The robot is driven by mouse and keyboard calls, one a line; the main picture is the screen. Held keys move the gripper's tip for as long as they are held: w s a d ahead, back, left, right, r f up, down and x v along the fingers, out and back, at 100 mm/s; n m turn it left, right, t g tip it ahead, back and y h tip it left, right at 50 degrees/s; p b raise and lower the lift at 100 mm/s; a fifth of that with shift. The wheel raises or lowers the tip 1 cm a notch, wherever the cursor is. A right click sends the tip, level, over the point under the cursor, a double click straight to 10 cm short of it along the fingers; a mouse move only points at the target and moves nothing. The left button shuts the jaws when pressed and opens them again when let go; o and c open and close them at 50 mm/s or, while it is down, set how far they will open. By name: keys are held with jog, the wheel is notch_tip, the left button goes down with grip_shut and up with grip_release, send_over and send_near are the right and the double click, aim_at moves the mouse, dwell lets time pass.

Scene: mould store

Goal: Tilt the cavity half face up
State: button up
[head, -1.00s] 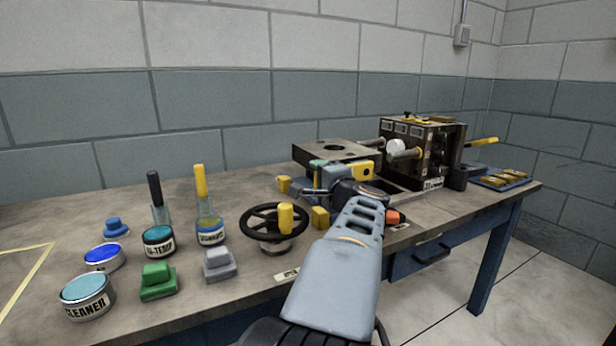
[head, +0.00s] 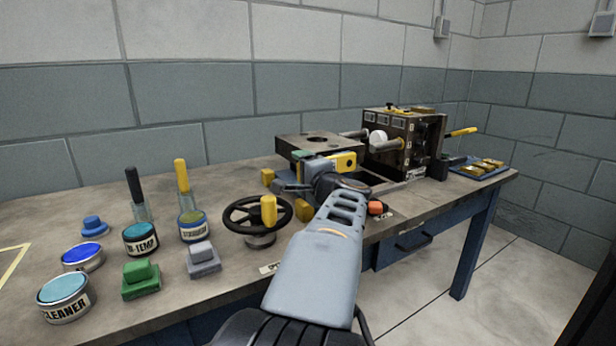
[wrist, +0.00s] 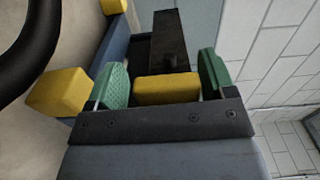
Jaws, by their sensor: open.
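A dark steel mould block (head: 397,146) with small tags stands upright on the bench, guide pins and a white round part on its left side. Left of it a thick flat plate (head: 290,145) with a round hole lies level. I cannot tell for sure which is the cavity half. My gripper (wrist: 157,85) is open, at the plate's near side. Its green pads stand on either side of a yellow block (wrist: 167,90), with gaps visible. A black handwheel (head: 232,222) with a yellow knob (head: 269,210) is left of the gripper; its rim shows in the wrist view (wrist: 30,45).
Other yellow blocks (head: 304,210) sit near the gripper, one also in the wrist view (wrist: 58,92). Cans (head: 66,298), brush jars (head: 192,226) and a green block (head: 141,280) stand at left. A blue tray (head: 463,174) is at right. The bench's front edge runs below my arm.

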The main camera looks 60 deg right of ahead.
jog(key=p+v, duration=0.3)
jog(key=v, duration=1)
jog(key=shift+s+a, duration=0.2)
jog(key=shift+s, duration=0.1)
